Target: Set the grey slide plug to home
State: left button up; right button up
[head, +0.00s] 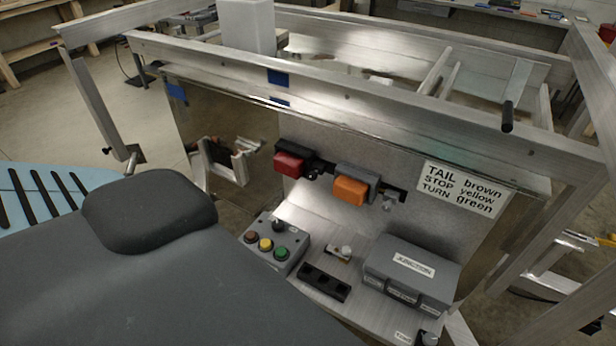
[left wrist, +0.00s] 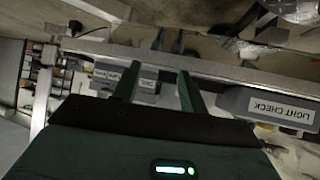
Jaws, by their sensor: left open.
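I cannot tell for certain which part is the grey slide plug. A small light-grey piece (head: 342,252) sits on a short strip on the shelf, and a grey fitting (head: 389,203) is under the black bracket by the orange lamp. Another small knob-like piece (head: 428,339) is at the bottom edge beside a small unreadable label. My left gripper (left wrist: 157,72) shows in the left wrist view with its two dark fingers apart and nothing seen held between them. In the head view my left arm covers the lower left and I cannot make out its fingertips. My right gripper is not in view.
The shelf holds a button box (head: 273,244), a black switch strip (head: 324,282) and a grey JUNCTION box (head: 411,273). A red lamp (head: 289,164) and an orange lamp (head: 350,191) are on the upright panel. A LIGHT CHECK box (left wrist: 265,106) is right of the fingers.

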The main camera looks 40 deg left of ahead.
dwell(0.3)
pick_arm(q)
jog(key=t+y+b, duration=0.4)
jog(key=t+b, duration=0.1)
jog(key=t, duration=0.2)
send_near(386, 210)
jog(key=shift+n, duration=0.4)
jog(key=w, duration=0.4)
jog(key=w+a+p, duration=0.1)
jog(key=w, duration=0.2)
jog(key=shift+w+a+f, duration=0.1)
jog(key=shift+w+a, duration=0.05)
jog(key=shift+w, duration=0.45)
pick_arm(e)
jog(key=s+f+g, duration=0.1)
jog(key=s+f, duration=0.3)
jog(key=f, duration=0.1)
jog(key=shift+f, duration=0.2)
pick_arm(q)
jog(key=shift+c, duration=0.2)
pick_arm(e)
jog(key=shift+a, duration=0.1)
pick_arm(q)
jog(key=c, duration=0.7)
grip_shut()
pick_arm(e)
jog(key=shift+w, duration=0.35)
